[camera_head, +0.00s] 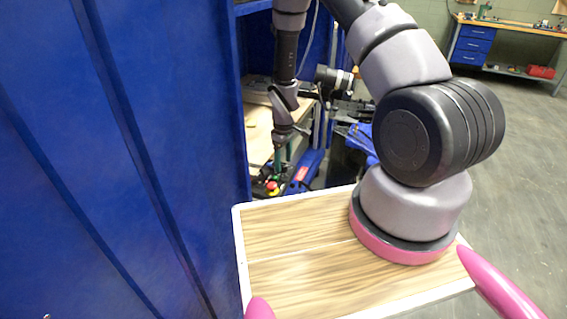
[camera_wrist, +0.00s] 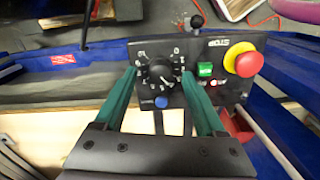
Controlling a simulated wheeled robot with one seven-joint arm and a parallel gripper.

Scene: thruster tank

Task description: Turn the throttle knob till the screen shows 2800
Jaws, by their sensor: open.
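The throttle knob (camera_wrist: 160,74) is a round black dial with white marks around it, on a black control panel (camera_wrist: 148,49) in the wrist view. My gripper (camera_wrist: 158,77) is open, with one green finger on each side of the knob. I cannot tell whether the fingers touch it. A small patch of pale characters (camera_wrist: 218,43) sits at the panel's upper right, too blurred to read, and I cannot tell if it is the screen. In the head view my gripper (camera_head: 281,160) points down at the panel, which is small and partly hidden there.
Right of the knob are a green button (camera_wrist: 205,70), a small red light (camera_wrist: 214,83) and a large red mushroom button (camera_wrist: 243,61) on a yellow base. A blue knob (camera_wrist: 161,102) sits just below the dial. A blue wall (camera_head: 110,160) fills the head view's left.

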